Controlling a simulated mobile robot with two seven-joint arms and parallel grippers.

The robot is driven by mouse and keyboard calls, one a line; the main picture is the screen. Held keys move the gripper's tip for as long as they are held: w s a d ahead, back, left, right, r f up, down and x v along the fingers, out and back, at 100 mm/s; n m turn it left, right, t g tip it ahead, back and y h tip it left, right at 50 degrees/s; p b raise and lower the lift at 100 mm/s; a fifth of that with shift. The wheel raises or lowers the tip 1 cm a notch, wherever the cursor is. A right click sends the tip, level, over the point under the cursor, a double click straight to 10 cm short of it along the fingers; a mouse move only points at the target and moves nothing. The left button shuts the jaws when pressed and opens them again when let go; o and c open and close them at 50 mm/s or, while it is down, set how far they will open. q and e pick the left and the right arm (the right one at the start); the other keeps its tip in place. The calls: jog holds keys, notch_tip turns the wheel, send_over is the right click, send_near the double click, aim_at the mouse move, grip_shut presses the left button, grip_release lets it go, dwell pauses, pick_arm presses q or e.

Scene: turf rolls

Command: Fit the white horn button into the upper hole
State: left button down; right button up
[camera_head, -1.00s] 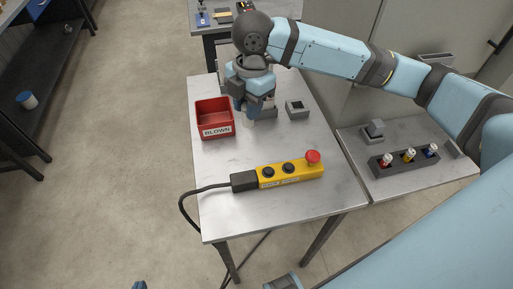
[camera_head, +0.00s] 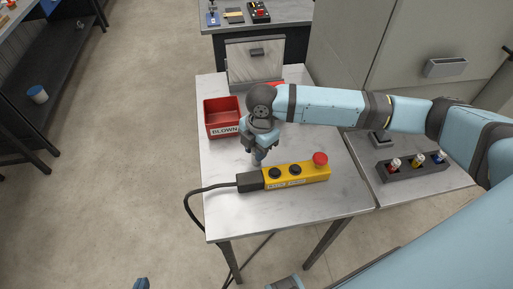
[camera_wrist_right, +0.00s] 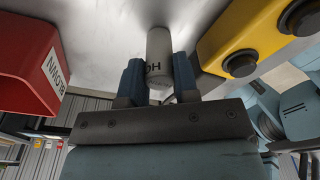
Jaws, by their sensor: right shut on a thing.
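The white horn button (camera_wrist_right: 159,45) is a small pale cylinder with dark lettering partly hidden by a finger. My right gripper (camera_head: 258,160) is shut on it, with blue fingers on both sides in the right wrist view (camera_wrist_right: 159,80). In the head view the gripper is just behind the yellow control box (camera_head: 312,173), and the button is mostly hidden. The box lies on the table with two dark round collars (camera_head: 274,172) (camera_head: 295,169) and a red mushroom button (camera_head: 320,159). The button is apart from both collars. A blue tip of my left gripper (camera_head: 141,284) shows at the bottom edge.
A red bin labelled BLOWN (camera_head: 222,130) stands left of my right gripper. A black cable (camera_head: 193,211) leaves the box's left end. The table front (camera_head: 290,215) is clear.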

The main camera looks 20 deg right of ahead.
jog(key=o, duration=0.9)
